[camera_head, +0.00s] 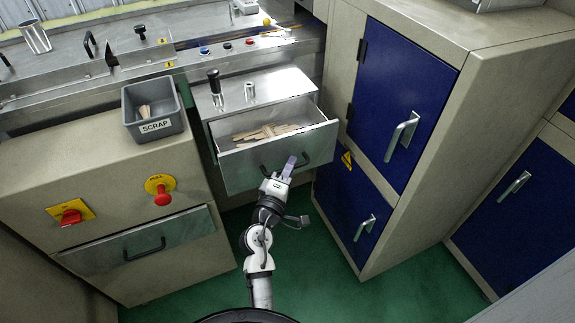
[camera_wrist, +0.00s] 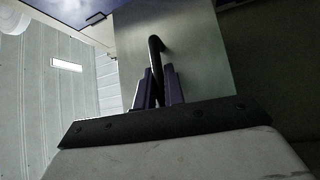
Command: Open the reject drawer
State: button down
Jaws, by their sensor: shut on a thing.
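The reject drawer (camera_head: 246,165) is a metal drawer that stands pulled out, with wooden sticks (camera_head: 268,131) lying inside it. My gripper (camera_head: 288,166) is at the drawer's front, at its black bar handle. In the wrist view the handle (camera_wrist: 155,48) rises between the two dark fingers of my gripper (camera_wrist: 160,85), which are shut on it. The drawer front (camera_wrist: 195,50) fills the middle of that view. In the head view my gripper hides part of the handle.
A grey SCRAP bin (camera_head: 155,129) stands left of the drawer. A closed drawer (camera_head: 140,243) is below it. A cabinet with blue doors (camera_head: 400,95) stands close on the right. Green floor (camera_head: 350,290) is free in front.

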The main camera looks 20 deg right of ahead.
jog(key=shift+s, duration=0.7)
jog(key=c, duration=1.8)
grip_release()
jog(key=shift+o, duration=0.2)
